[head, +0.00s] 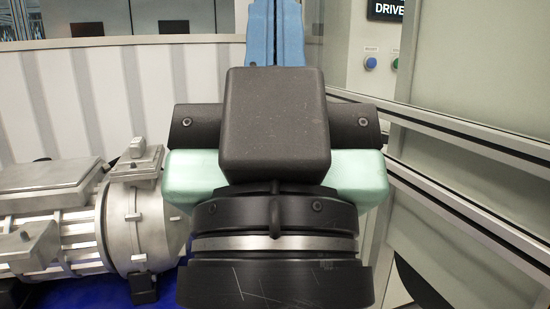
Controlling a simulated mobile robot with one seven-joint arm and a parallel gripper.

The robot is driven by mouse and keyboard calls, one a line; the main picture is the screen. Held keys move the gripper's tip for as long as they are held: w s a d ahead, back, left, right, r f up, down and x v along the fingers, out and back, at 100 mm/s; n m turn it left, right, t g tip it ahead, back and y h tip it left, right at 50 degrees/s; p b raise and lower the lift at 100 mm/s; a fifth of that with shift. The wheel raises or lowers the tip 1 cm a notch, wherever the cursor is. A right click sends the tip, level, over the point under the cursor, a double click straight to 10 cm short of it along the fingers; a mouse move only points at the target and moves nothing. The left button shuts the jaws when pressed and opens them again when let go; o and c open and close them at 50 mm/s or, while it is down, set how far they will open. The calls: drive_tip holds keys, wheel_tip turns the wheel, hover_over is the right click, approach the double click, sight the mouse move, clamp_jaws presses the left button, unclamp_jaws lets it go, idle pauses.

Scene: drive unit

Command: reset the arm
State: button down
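My arm's end fills the middle of the head view, close to the camera. My gripper (274,125) shows as a black block with black side pieces, above a black round collar with a silver band. Pale green parts stick out left and right beneath the side pieces.
A silver finned motor-like unit (75,215) stands at the left on a blue surface (105,297), close beside my arm. A metal rail frame (460,140) with panels runs along the right. A wall panel with blue and green buttons (371,63) is behind it.

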wheel_tip(320, 180, up, 28)
drive_tip(key=p, duration=2.5)
drive_tip(key=shift+f, duration=0.2)
